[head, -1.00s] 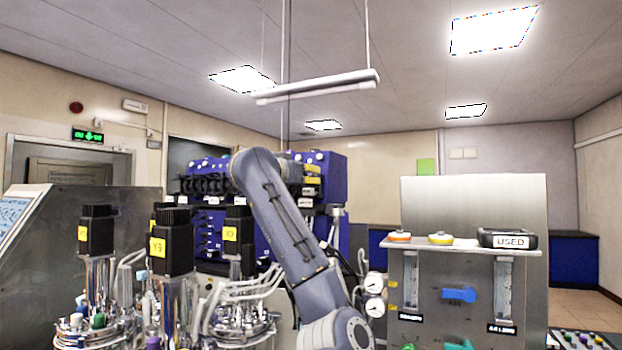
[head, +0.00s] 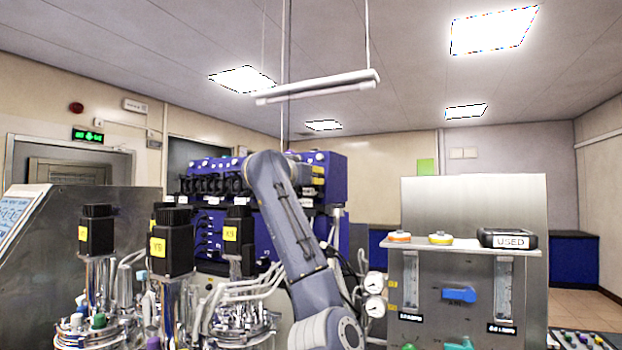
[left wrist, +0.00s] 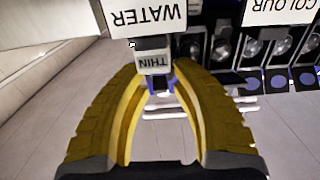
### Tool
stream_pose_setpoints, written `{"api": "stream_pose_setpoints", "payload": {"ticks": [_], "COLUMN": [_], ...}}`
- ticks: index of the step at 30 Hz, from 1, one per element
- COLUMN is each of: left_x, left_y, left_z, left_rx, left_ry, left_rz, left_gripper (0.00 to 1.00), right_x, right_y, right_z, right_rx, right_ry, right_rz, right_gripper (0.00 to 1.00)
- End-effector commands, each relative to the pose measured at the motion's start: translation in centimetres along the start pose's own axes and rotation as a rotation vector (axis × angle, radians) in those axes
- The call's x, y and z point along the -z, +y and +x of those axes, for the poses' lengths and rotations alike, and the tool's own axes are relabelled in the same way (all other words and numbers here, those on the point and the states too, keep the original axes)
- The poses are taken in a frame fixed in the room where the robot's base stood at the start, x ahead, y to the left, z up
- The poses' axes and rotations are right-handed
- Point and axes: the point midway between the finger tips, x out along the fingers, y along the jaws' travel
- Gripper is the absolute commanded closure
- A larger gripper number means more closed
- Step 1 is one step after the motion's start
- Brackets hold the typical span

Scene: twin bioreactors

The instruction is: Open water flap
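My left gripper (left wrist: 158,76) shows in the left wrist view with its two yellow-brown fingers apart. A white label reading WATER (left wrist: 145,17), upside down in this view, is just beyond the fingertips. Below it a small block labelled THIN (left wrist: 153,63) lies in line with the gap between the fingertips. I cannot tell whether the fingers touch it. I cannot make out the water flap's edges or position. In the head view my left arm reaches the blue machine (head: 226,218); its gripper is hard to make out there. My right gripper is in neither view.
Several dark units (left wrist: 250,50) stand in a row right of the WATER label, near a COLOUR label (left wrist: 281,10). In the head view, bioreactor vessels with black motors (head: 172,248) stand left of my arm. A steel panel (head: 474,208) with gauges stands right.

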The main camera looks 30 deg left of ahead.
Motion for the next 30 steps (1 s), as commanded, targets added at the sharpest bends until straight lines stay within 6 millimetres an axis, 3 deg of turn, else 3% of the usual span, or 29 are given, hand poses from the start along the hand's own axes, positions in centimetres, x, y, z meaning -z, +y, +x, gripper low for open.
{"api": "stream_pose_setpoints", "payload": {"ticks": [5, 17, 30], "left_x": [0.01, 0.2, 0.99], "left_y": [0.0, 0.04, 0.1], "left_z": [-0.01, -0.03, -0.17], "left_rx": [0.0, -0.002, -0.004], "left_ry": [0.0, -0.036, -0.342], "left_rz": [0.0, 0.0, 0.0], "left_gripper": [1.0, 1.0, 1.0], "right_x": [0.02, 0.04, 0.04], "right_y": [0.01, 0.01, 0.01], "right_z": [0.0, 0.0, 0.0], "right_rx": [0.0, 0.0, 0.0], "right_ry": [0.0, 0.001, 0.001], "right_rz": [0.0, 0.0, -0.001], "right_gripper": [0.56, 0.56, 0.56]}}
